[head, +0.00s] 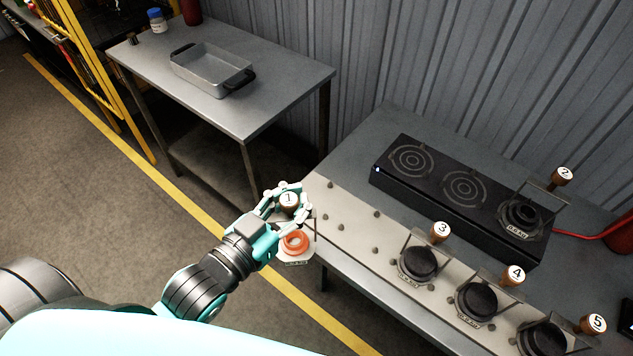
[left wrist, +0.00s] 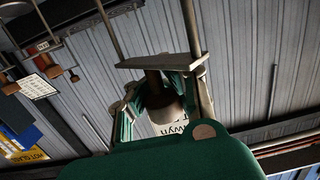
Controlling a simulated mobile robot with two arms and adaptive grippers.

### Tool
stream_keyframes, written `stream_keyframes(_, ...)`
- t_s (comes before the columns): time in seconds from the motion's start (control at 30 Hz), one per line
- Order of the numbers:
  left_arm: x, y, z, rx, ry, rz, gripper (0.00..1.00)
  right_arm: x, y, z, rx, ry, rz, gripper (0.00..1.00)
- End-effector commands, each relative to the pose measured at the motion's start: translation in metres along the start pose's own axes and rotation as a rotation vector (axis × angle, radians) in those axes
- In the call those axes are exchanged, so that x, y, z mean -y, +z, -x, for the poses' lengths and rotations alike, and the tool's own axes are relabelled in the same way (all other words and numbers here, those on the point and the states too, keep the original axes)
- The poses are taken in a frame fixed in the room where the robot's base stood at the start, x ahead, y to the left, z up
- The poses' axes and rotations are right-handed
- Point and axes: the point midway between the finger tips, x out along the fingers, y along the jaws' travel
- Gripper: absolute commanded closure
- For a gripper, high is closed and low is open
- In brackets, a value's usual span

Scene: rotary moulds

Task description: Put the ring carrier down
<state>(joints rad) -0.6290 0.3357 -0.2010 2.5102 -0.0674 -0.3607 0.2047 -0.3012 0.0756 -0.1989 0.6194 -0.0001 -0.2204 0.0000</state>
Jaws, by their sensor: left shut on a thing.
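My left gripper (head: 286,203) is shut on the handle of the ring carrier (head: 289,199), whose round top is marked 1. The carrier's pale plate hangs below the hand with an orange ring (head: 295,242) on it. It appears to be over the floor, just off the left end of the pale perforated strip (head: 345,215) on the bench. In the left wrist view the fingers (left wrist: 155,95) close around a brown handle, and part of the carrier's frame shows. My right gripper is in neither view.
Carriers 3 (head: 417,262), 4 (head: 476,300) and 5 (head: 543,339), with dark rings, stand along the strip. Carrier 2 (head: 523,215) stands on the right end of a black hotplate (head: 410,190); its other two circles are bare. A table (head: 285,85) behind holds a grey pan (head: 212,68).

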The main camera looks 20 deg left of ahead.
Motion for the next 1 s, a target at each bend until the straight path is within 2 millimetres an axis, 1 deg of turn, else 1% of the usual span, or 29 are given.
stream_keyframes(0.03,0.003,0.002,-0.009,-0.012,0.001,-0.005,1.00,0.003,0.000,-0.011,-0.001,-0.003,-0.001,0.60)
stream_keyframes(0.23,0.013,0.003,-0.040,-0.013,0.001,-0.005,1.00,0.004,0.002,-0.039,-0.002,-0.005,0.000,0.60)
stream_keyframes(0.3,0.018,-0.003,-0.054,-0.009,0.000,-0.004,1.00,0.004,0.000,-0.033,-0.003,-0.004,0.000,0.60)
stream_keyframes(0.37,0.023,-0.004,-0.066,-0.009,0.000,-0.005,1.00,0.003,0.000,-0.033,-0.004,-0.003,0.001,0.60)
stream_keyframes(0.4,0.026,-0.005,-0.075,-0.006,0.000,-0.005,1.00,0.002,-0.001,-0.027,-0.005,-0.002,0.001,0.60)
stream_keyframes(0.5,0.034,-0.006,-0.098,-0.005,0.001,-0.003,1.00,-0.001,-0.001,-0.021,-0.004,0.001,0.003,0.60)
stream_keyframes(0.63,0.043,-0.005,-0.122,-0.005,0.000,-0.003,1.00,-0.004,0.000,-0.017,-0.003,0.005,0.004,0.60)
stream_keyframes(0.73,0.046,-0.004,-0.134,-0.004,0.001,-0.001,1.00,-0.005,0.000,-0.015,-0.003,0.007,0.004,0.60)
stream_keyframes(0.87,0.048,0.000,-0.140,-0.003,0.002,0.000,1.00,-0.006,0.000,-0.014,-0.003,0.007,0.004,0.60)
stream_keyframes(1.0,0.048,0.019,-0.141,0.001,0.002,0.001,1.00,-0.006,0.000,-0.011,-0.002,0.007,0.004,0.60)
